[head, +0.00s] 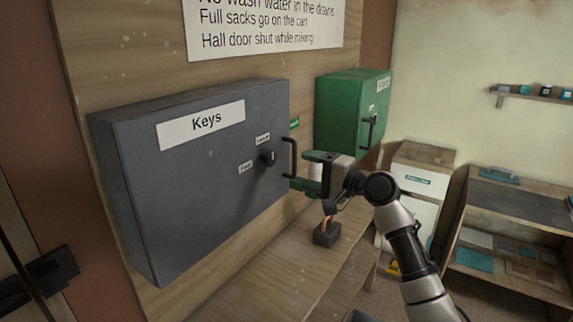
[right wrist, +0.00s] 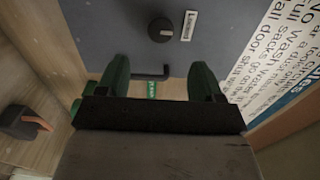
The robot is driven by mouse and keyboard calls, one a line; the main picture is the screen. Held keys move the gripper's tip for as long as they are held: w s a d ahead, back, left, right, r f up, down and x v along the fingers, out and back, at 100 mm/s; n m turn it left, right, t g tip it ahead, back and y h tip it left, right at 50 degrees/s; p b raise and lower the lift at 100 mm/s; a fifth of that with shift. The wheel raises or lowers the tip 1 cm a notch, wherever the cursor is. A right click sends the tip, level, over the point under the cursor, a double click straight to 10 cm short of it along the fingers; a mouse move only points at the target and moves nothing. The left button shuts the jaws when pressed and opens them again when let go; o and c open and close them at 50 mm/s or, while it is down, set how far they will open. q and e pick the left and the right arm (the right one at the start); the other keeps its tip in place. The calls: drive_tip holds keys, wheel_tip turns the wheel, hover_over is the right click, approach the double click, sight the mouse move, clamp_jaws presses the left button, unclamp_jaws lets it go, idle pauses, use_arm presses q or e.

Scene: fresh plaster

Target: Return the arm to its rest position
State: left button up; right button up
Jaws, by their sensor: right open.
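My right gripper (head: 298,170) is open, its two green fingers apart, in front of the right edge of the grey key cabinet (head: 200,175). The cabinet's black bar handle (head: 293,158) is right by the fingertips. In the right wrist view, the open fingers (right wrist: 161,78) show with the handle (right wrist: 152,76) at the gap between their tips; I cannot tell whether they touch it. Nothing is held. The cabinet door looks shut, with a dark knob (head: 268,158) beside small labels; the knob also shows in the wrist view (right wrist: 161,30). My left gripper is not in view.
A green cabinet (head: 340,108) hangs right of the key cabinet. A wooden bench (head: 285,262) runs below, with a dark block with an orange part (head: 327,235) under my gripper. A shelf unit (head: 520,205) stands at the right. A sign (head: 262,25) hangs above.

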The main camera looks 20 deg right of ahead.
drive_tip(key=s+a+f+n+g+h, duration=0.2)
drive_tip(key=s+a+f+n+g, duration=0.15)
drive_tip(key=s+f, duration=0.55)
drive_tip(key=s+a+f+n+g+h, duration=0.2)
drive_tip(key=s+a+f+n, duration=0.15)
drive_tip(key=f, duration=1.05)
drive_tip(key=s+d+f+n+g+h, duration=0.1)
drive_tip(key=s+f+n+g+h, duration=0.3)
drive_tip(key=s, duration=1)
drive_tip(key=s+d+f+n+g+h, duration=0.1)
drive_tip(key=s+f+n+h, duration=0.15)
drive_tip(key=s+f, duration=0.75)
drive_tip(key=s+f+g+b, duration=0.1)
drive_tip(key=s+f, duration=0.1)
drive_tip(key=f, duration=0.9)
drive_tip(key=s+f+g, duration=0.1)
drive_tip(key=s+f, duration=0.2)
drive_tip(key=f, duration=0.7)
drive_tip(key=s+d+f+b, duration=0.1)
drive_tip(key=s+d+f, duration=0.1)
drive_tip(key=s+f, duration=1.4)
wheel_tip(320, 180, down, 3)
drive_tip(key=shift+s+d+r+g+b, duration=0.15)
drive_tip(key=shift+g+b, duration=0.2)
